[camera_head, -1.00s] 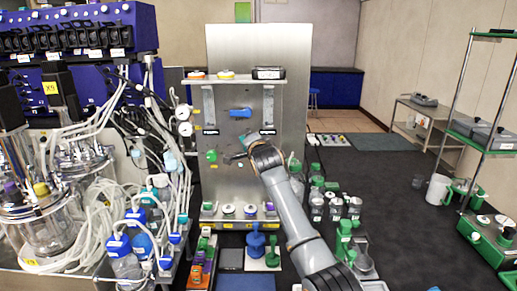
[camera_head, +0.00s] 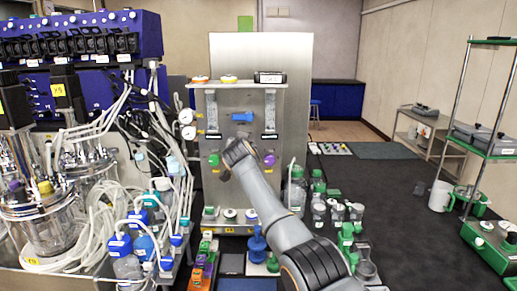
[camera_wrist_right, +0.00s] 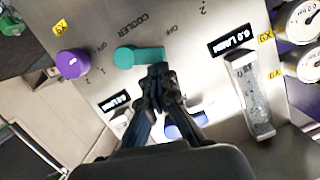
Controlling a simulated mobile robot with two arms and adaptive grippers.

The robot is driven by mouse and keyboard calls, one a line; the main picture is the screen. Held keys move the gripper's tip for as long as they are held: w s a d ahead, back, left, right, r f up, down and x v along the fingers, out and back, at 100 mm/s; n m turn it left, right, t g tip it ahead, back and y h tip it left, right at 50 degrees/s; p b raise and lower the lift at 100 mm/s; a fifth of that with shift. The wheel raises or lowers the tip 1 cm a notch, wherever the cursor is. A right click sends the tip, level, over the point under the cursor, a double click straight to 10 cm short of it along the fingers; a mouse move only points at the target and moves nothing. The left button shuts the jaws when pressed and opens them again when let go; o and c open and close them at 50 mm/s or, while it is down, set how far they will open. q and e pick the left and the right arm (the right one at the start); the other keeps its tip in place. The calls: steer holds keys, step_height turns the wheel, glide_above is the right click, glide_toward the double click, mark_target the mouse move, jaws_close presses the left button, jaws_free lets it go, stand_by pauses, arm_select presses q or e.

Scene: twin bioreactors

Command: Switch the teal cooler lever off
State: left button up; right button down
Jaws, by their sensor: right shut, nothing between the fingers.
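The teal cooler lever (camera_wrist_right: 138,56) shows in the right wrist view on the metal panel, below the COOLER lettering. Its round hub is at the left and its handle points right in that view. My right gripper (camera_wrist_right: 160,72) is shut and empty, its fingertips by the handle's free end; I cannot tell whether they touch. In the head view my right arm (camera_head: 258,190) reaches up to the panel and hides the teal lever and the fingers. My left gripper is not in view.
A purple knob (camera_wrist_right: 72,64) sits beside the teal lever. On the panel (camera_head: 290,60) are also a green knob (camera_head: 213,160), a blue lever (camera_head: 241,117) and dial gauges (camera_head: 187,124). Bottles and tubing crowd the left bench; green-capped bottles (camera_head: 318,190) stand right of the panel.

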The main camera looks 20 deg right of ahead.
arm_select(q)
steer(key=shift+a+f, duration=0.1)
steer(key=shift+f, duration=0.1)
arm_select(e)
steer(key=shift+f+n, duration=0.15)
steer(key=shift+n, duration=0.25)
arm_select(q)
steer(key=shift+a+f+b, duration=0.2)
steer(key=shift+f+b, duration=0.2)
steer(key=shift+b, duration=0.15)
arm_select(e)
steer(key=shift+w+a+f+n+h, duration=0.1)
steer(key=shift+a+f+n+h, duration=0.2)
steer(key=shift+n+h, duration=0.35)
stand_by(0.9)
steer(key=shift+r, duration=0.1)
stand_by(0.4)
